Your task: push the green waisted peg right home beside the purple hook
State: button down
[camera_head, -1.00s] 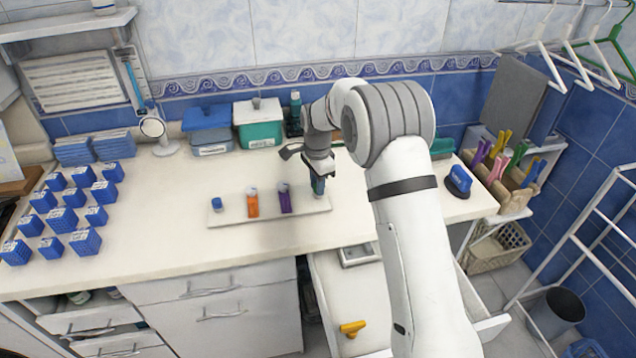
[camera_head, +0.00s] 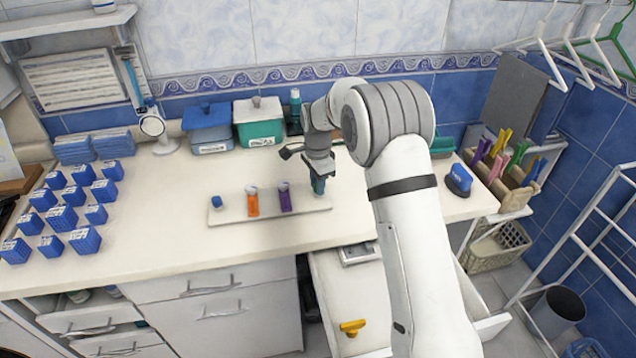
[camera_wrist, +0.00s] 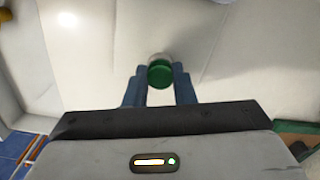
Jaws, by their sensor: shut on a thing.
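The green waisted peg (camera_head: 318,186) is upright at the right end of a white board (camera_head: 240,217) on the counter. My gripper (camera_head: 319,174) is above it with its fingers shut on the upper part of the peg. In the wrist view, the round green top of the peg (camera_wrist: 160,73) shows between the two fingertips of my gripper (camera_wrist: 159,84). The purple hook (camera_head: 285,198) stands on the board just left of the peg, apart from it. The peg's foot is small in the picture, and I cannot tell how deep it sits.
An orange piece (camera_head: 253,203) and a small blue piece (camera_head: 216,202) stand further left on the board. A teal box (camera_head: 259,130) and a blue box (camera_head: 208,128) stand behind. An open drawer (camera_head: 335,298) lies below.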

jog(key=shift+s+f, duration=0.15)
jog(key=shift+f, duration=0.15)
jog(key=c, duration=1.1)
grip_release()
jog(key=shift+c, duration=0.2)
jog(key=shift+r, duration=0.2)
jog(key=shift+r+p, duration=0.3)
jog(key=shift+r, duration=0.15)
jog(key=shift+r+p, duration=1.8)
jog(key=shift+r, duration=1.35)
